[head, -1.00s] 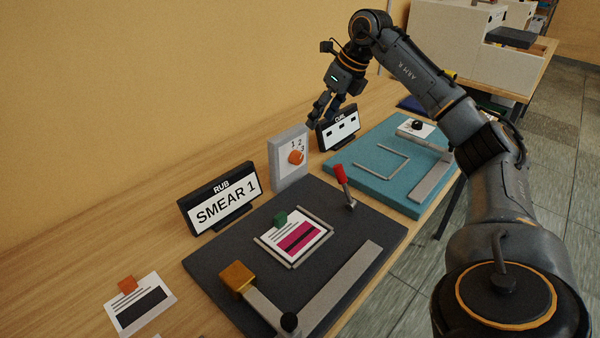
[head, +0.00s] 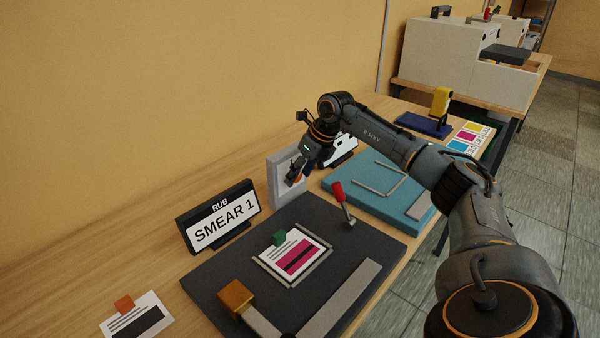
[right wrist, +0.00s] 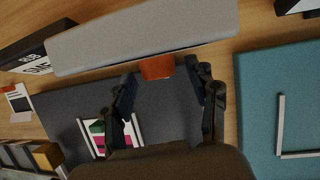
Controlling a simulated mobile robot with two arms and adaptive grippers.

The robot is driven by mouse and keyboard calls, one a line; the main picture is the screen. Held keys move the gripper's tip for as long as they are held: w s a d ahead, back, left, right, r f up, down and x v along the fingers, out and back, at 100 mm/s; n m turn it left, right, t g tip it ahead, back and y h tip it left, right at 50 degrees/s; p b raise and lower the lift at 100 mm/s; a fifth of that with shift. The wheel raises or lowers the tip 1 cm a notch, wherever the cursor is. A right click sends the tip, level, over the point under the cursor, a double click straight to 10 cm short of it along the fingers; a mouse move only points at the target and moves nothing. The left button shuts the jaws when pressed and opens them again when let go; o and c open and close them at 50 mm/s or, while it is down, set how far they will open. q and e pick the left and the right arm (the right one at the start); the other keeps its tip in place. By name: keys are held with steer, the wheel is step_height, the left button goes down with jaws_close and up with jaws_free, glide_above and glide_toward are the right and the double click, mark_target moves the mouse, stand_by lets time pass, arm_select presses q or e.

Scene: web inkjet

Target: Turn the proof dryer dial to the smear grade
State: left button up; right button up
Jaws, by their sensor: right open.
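The proof dryer is an upright grey box (head: 274,186) behind the dark mat; its orange dial (right wrist: 157,67) is mostly hidden by my gripper in the head view. The right wrist view shows the dial on the box's front face. My right gripper (head: 295,177) is open, its fingertips at the dial, one on either side; I cannot tell whether they touch it. The dial's numbers and pointer are hidden now. A black-framed sign (head: 220,219) left of the box reads "RUB SMEAR 1". My left gripper is not in view.
A dark mat (head: 225,262) holds a framed print (head: 292,254), a red-handled lever (head: 339,193) and a brass-coloured block (head: 235,297). A teal board (head: 345,182) lies to the right, under my arm. A white-faced sign (head: 343,148) stands behind my gripper.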

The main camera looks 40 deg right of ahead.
steer(key=shift+f, duration=0.15)
steer(key=c, duration=1.1)
steer(key=shift+c, duration=0.2)
